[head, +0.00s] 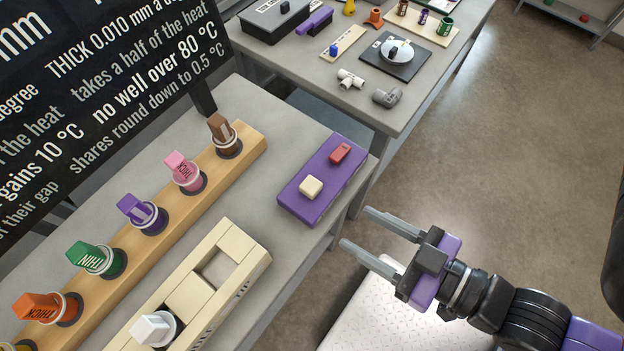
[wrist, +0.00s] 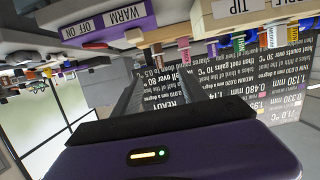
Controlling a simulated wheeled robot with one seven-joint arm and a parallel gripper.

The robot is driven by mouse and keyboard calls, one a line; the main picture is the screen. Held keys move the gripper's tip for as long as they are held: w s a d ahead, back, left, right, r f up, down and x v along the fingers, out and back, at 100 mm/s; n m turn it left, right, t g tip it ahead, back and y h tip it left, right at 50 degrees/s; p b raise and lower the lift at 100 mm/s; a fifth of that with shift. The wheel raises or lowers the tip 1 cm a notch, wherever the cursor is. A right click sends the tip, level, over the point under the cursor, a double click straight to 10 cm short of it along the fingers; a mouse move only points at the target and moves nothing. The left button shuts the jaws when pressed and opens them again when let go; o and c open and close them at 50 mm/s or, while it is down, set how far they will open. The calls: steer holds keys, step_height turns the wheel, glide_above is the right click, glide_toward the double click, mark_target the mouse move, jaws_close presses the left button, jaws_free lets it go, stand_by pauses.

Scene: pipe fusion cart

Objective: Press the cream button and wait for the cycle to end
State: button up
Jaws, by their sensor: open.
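The cream button (head: 311,187) sits on top of a purple control box (head: 310,210), beside a red button (head: 340,153). In the wrist view the picture is upside down, and the purple box (wrist: 105,22) shows its front labels "WARM" and "OFF ON" at the upper left. My gripper (head: 356,228) is open and empty, to the lower right of the box and apart from it. Its fingers point left toward the bench edge. The two fingers also show in the wrist view (wrist: 158,78). The cream button cannot be made out clearly there.
A wooden rack (head: 180,225) holds several coloured, labelled pieces. A cream block unit (head: 250,270) with a white piece stands in front of it. A black sign (head: 100,80) stands behind. A second table (head: 390,115) holds fittings and trays. Open floor lies at right.

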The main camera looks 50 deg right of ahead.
jaws_close()
stand_by(1.8)
